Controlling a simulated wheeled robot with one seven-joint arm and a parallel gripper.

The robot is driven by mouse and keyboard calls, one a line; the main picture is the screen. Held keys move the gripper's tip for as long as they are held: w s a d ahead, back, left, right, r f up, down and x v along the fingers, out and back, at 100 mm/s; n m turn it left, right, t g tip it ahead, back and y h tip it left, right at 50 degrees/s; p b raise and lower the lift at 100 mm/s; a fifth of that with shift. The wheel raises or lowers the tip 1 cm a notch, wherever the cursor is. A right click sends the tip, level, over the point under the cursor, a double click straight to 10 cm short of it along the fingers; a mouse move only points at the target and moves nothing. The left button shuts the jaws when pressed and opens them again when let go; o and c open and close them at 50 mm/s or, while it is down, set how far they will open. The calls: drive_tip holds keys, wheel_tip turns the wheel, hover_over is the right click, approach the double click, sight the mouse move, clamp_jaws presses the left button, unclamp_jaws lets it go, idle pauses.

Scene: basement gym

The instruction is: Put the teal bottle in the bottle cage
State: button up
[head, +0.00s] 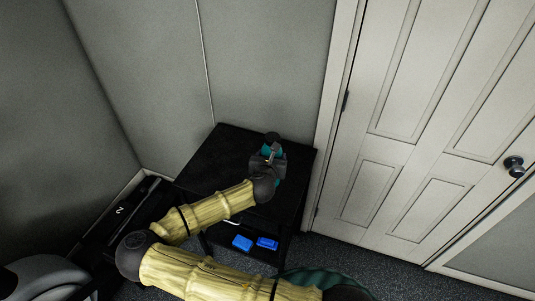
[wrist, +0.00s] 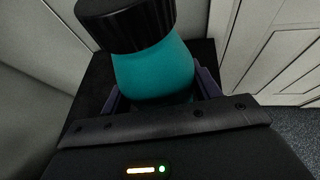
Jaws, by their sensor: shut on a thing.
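The teal bottle (wrist: 152,72) with a ribbed black cap is large in the wrist view, leaning slightly in the picture. My gripper (wrist: 160,92) is shut on it, with one finger on each side of its body. In the head view, my gripper (head: 268,163) is over the black table (head: 232,143), and a little of the teal bottle (head: 279,153) shows past it. The bottle's lower part is hidden, so I cannot tell whether it touches the table. I cannot make out the bottle cage in either view.
Two blue objects (head: 243,242) lie on the table's lower shelf. Grey walls (head: 265,60) stand close behind and left of the table. A white panelled door (head: 425,120) is at the right. A black item marked 2 (head: 120,210) is at the left.

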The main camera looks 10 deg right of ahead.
drive_tip(key=n+y, duration=0.1)
drive_tip(key=s+f+n+t+y, duration=0.1)
drive_tip(key=n+y, duration=0.2)
drive_tip(key=y, duration=0.1)
drive_tip(key=shift+s+a+f+n, duration=0.2)
drive_tip(key=shift+a+f+n, duration=0.1)
drive_tip(key=shift+a, duration=0.1)
